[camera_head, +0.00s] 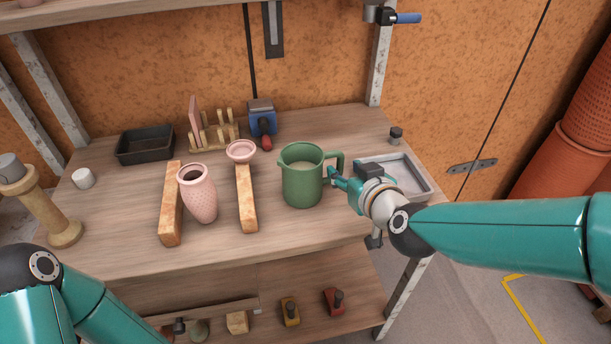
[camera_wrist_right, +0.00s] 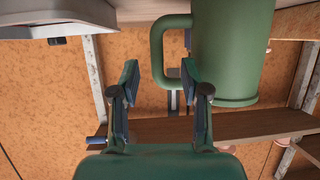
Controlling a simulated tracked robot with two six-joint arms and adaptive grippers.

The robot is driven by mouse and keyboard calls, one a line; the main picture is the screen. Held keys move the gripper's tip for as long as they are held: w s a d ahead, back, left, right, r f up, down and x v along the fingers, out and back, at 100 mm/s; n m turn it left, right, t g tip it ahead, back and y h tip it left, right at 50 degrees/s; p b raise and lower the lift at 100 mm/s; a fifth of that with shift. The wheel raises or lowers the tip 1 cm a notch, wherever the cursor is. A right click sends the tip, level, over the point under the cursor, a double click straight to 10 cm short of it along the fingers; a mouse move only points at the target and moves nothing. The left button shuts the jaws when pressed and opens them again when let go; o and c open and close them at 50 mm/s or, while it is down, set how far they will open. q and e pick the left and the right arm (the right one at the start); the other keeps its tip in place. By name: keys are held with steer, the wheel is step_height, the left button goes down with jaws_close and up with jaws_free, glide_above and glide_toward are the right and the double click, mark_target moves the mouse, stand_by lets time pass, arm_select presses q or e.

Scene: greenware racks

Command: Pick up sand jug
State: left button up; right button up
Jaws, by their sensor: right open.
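The sand jug is a green jug (camera_head: 302,185) with a pale fill showing at its mouth. It stands upright on the wooden table, right of the middle, with its handle (camera_head: 334,160) on the right. My right gripper (camera_head: 337,180) is beside the handle. In the right wrist view the jug (camera_wrist_right: 232,45) appears upside down, and the open right gripper (camera_wrist_right: 160,80) has its two fingers apart with the jug's handle (camera_wrist_right: 160,45) beyond and partly between them. I cannot tell whether a finger touches the handle. My left arm shows at lower left, but its gripper is out of view.
A grey tray (camera_head: 421,176) lies behind my right wrist. A pink vase (camera_head: 199,205) and a pink bowl (camera_head: 241,146) stand left of the jug, by two tan bars (camera_head: 171,205) (camera_head: 246,205). A black tray (camera_head: 135,158) is at back left. The table front is clear.

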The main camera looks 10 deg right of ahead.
mark_target(342, 165)
steer(key=x, duration=0.4)
steer(key=shift+w+d+f, duration=0.1)
steer(key=shift+w, duration=0.25)
jaws_close()
